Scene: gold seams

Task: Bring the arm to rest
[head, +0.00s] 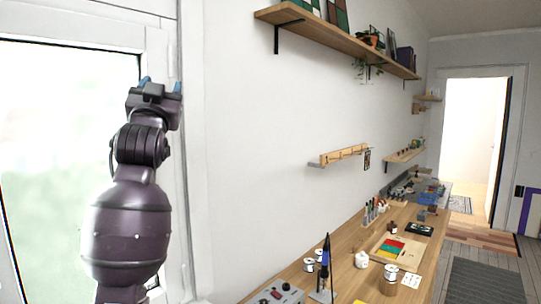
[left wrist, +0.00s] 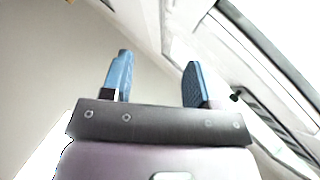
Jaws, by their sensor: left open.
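My left arm stands raised on the left side of the head view, in front of the window. My left gripper (head: 161,84) is at its top, pointing up, with blue fingertips apart. In the left wrist view the gripper (left wrist: 158,82) shows two blue fingers spread wide with nothing between them. It is well away from the workbench and touches nothing that I can see. My right gripper is in neither view.
A long wooden workbench (head: 345,262) runs along the wall with jars, a coloured tray (head: 392,249) and small tools on it. A wall shelf (head: 345,42) hangs above. The window (head: 65,150) is behind my arm. An open doorway (head: 470,130) and free floor lie at right.

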